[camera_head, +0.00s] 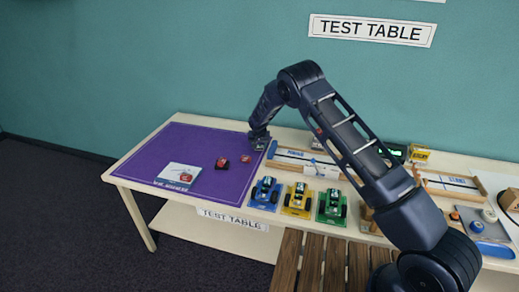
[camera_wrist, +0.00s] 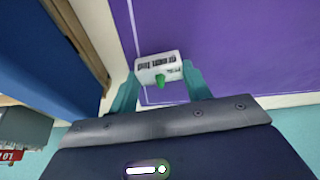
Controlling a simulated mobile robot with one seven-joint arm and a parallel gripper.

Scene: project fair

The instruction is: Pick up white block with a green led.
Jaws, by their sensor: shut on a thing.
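The white block with a green led (camera_wrist: 158,66) is between my gripper's teal fingers in the wrist view. Its face has dark printed marks, and the green led sticks out near its lower middle. My gripper (camera_wrist: 160,84) is shut on the block, one finger at each side. In the head view my gripper (camera_head: 259,140) is low at the far right corner of the purple mat (camera_head: 190,145); the block is too small there to make out clearly. I cannot tell whether the block touches the table.
Red items (camera_head: 222,162) and a white card (camera_head: 178,176) lie on the mat. A wooden-edged track (camera_head: 290,157) is right beside my gripper. Blue (camera_head: 265,193), yellow (camera_head: 297,200) and green (camera_head: 331,207) cars stand in front. The wall (camera_head: 180,60) is close behind.

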